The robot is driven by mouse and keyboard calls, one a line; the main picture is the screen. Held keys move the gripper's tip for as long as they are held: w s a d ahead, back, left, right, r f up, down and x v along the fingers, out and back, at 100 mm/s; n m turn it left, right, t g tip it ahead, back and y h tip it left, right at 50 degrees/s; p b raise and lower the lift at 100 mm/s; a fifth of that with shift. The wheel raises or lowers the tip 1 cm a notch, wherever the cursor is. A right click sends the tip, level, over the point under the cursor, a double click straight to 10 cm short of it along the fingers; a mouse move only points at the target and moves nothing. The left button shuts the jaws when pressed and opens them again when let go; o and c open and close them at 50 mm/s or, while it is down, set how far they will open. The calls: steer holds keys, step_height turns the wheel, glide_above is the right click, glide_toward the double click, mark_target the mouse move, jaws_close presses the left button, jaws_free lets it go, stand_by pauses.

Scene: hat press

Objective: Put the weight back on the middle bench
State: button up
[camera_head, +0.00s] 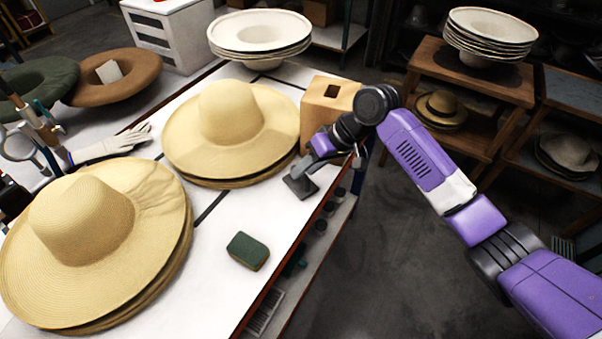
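A small dark grey block with a flat base (299,187), which looks like the weight, is at the right edge of the white bench (222,290), just right of the farther straw hat. My gripper (314,164) is directly above it, pointing down and left, at or very near its upper part. The fingers are small and dark here, so I cannot tell whether they are closed on it. I also cannot tell whether its base touches the bench top.
Two wide straw hats (230,125) (95,240) fill much of the bench. A wooden block with a square hole (328,104) stands just behind my gripper. A green block (248,251) lies nearer the front. A white glove (110,146) lies left. Open floor lies right.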

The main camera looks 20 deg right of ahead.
steer(key=v, duration=0.9)
steer(key=shift+b, duration=0.3)
